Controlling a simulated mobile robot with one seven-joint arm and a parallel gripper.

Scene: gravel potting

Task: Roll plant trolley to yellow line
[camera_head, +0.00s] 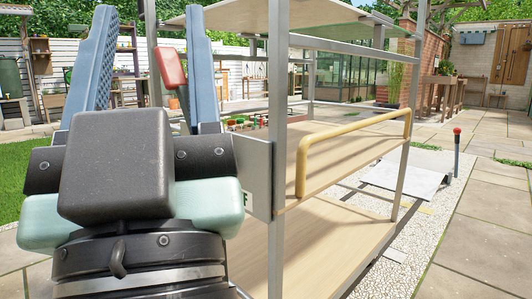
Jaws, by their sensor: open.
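The plant trolley (279,150) fills the middle, with grey metal posts, pale wooden shelves and a yellow bar handle (352,130) on its near right side. My gripper (150,22) is at the left, seen from behind, with its two blue fingers wide apart. A red pad (171,68) shows between the fingers; I cannot tell whether it touches either of them. The gripper body hides part of the trolley's left side. The yellow handle is to the right of the gripper and apart from it.
A pale gravel strip (385,280) runs along the trolley's right side. A whitish ramp-like sheet (405,178) lies there beside a red-topped post (456,150). Stone paving (485,235) is clear at the right. Grass (22,170) is at the left.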

